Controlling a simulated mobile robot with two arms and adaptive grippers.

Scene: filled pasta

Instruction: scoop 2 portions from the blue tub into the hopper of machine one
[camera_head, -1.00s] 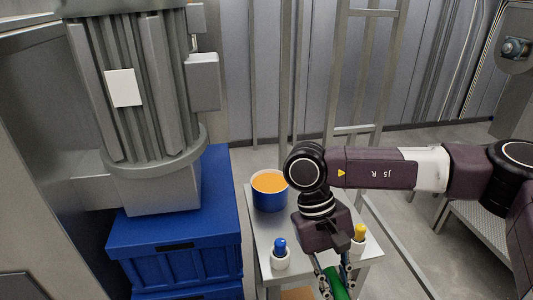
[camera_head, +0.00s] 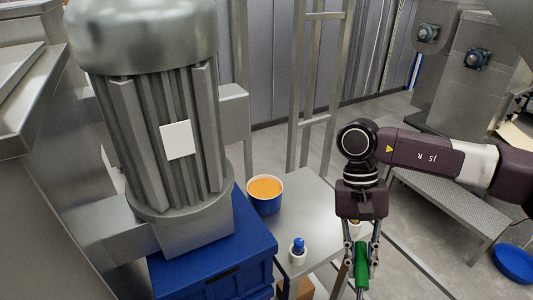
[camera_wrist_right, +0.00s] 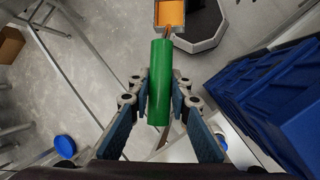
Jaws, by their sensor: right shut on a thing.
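My right gripper (camera_head: 361,258) is shut on the green handle (camera_head: 362,268) of a scoop and holds it in front of the small table. In the right wrist view the green handle (camera_wrist_right: 160,85) lies between the fingers. The scoop's metal bowl (camera_wrist_right: 158,14) is at the top edge there, with orange filling in it. The blue tub (camera_head: 266,206) stands on the table, with orange filling up near its rim. The gripper is to the right of the tub and apart from it. The hopper of machine one cannot be told for sure. My left gripper is out of view.
The metal table (camera_head: 313,215) also bears a small blue-capped bottle (camera_head: 298,252). A large grey motor (camera_head: 160,140) and blue crates (camera_head: 215,265) fill the left. A metal step (camera_head: 440,200), a blue basin (camera_head: 515,262) and steel machines (camera_head: 460,85) are at the right.

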